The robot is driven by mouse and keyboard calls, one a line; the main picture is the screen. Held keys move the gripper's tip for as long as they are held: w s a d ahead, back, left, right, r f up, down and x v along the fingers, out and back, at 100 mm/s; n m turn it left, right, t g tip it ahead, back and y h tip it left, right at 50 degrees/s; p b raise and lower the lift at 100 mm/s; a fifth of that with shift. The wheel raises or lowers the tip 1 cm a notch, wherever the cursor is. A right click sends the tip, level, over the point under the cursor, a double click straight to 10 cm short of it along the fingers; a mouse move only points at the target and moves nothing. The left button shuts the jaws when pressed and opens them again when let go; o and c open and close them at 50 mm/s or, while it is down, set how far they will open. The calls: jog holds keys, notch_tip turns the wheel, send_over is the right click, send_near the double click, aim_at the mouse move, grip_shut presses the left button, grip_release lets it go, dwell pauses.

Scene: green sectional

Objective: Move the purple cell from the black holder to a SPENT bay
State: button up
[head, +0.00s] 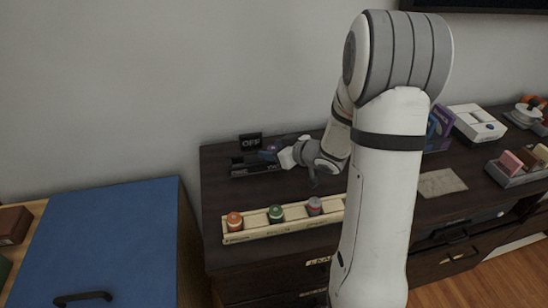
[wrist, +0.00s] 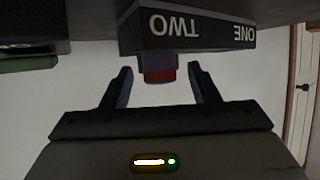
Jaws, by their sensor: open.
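In the wrist view a purple cell (wrist: 158,60) with a red end sticks out of the black holder (wrist: 215,38). The holder's labels TWO and ONE appear upside down, and the cell is at TWO. My gripper (wrist: 160,74) is open, with one finger on each side of the cell's end and a gap at both sides. In the head view my gripper (head: 280,156) is at the right part of the black holder (head: 243,170), and the cell is hard to make out. A pale wooden rack (head: 290,230) in front holds orange (head: 235,222), green (head: 276,214) and grey-red (head: 314,206) cells; its labels are unreadable.
An OFF sign (head: 251,141) stands behind the holder. A blue-topped cabinet (head: 105,240) is at the left. A white device (head: 476,123) and a grey tray of blocks (head: 520,176) are at the right. My arm hides the rack's right end.

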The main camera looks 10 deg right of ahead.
jog(key=shift+w+a+f, duration=0.2)
jog(key=shift+w+a, duration=0.05)
jog(key=shift+w, duration=0.1)
jog(key=shift+c, duration=0.4)
jog(key=c, duration=1.1)
